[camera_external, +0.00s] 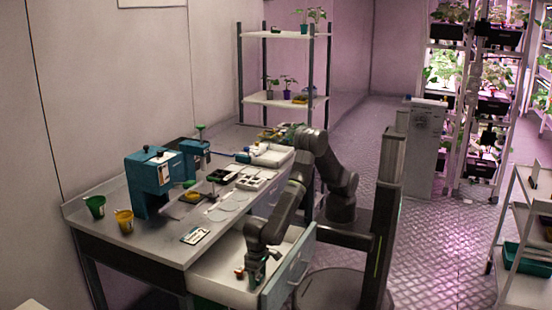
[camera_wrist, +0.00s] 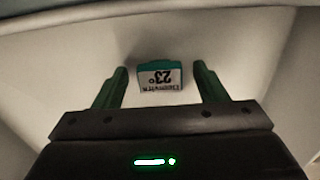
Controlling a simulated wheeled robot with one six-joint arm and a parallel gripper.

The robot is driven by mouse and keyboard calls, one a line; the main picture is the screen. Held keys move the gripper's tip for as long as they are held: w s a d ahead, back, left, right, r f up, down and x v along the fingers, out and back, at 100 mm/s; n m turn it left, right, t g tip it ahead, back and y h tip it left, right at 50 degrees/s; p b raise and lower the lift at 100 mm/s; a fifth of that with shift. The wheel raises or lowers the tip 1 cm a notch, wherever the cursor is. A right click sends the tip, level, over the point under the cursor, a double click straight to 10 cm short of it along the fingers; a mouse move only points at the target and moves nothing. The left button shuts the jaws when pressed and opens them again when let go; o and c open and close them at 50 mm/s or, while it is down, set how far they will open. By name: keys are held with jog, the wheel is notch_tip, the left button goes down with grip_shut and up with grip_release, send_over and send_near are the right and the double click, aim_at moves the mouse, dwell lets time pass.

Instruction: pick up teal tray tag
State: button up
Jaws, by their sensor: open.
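The teal tray tag (camera_wrist: 160,77) shows in the wrist view as a small teal piece with a white label reading "23", upside down. It lies on the pale floor of the open drawer (camera_external: 218,280). My gripper (camera_wrist: 160,82) is open, with one green finger on each side of the tag and a gap to both. In the external view my gripper (camera_external: 257,277) points down inside the drawer. The tag cannot be made out clearly there. A small red item (camera_external: 239,272) sits beside the gripper.
The drawer front (camera_external: 287,273) and side walls stand close around my gripper. The workbench (camera_external: 150,236) above holds a teal machine (camera_external: 152,183), a green cup (camera_external: 95,205), a yellow cup (camera_external: 125,219) and a labelled card (camera_external: 195,236). A shelf rack (camera_external: 285,100) stands behind.

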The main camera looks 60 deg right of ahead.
jog(key=shift+f, duration=0.25)
jog(key=c, duration=1)
jog(key=shift+c, duration=0.2)
